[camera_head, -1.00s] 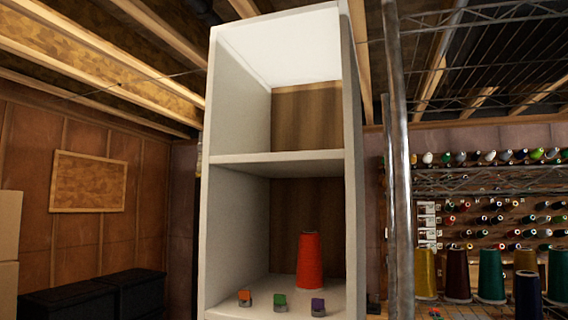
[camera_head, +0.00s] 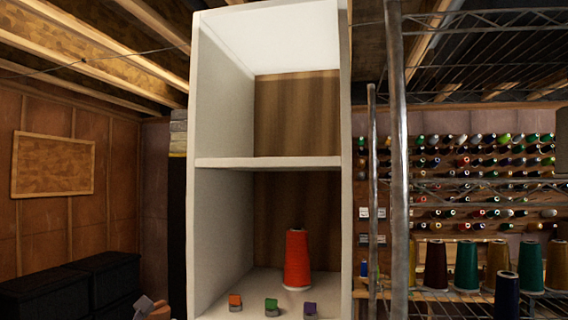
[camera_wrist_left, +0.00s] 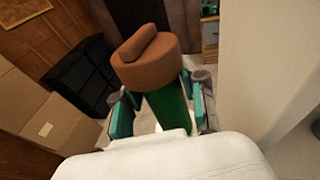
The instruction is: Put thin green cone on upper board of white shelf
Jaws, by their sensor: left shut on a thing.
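The white shelf (camera_head: 345,200) stands upright in the middle of the head view. Its upper board (camera_head: 268,162) is bare, with an open compartment above it. In the left wrist view my left gripper (camera_wrist_left: 163,100) is shut on the thin green cone (camera_wrist_left: 170,112), with teal fingers on either side of it. A wide brown rounded part (camera_wrist_left: 147,68) shows at the cone's far end. A small grey and brown piece at the bottom left of the head view may be part of my gripper or its load. My right gripper is not in view.
An orange-red cone (camera_head: 297,260) and three small coloured items stand in the lower compartment. Metal rack posts (camera_head: 398,150) rise just right of the shelf, with thread spools behind. Black boxes (camera_head: 75,285) sit at the left.

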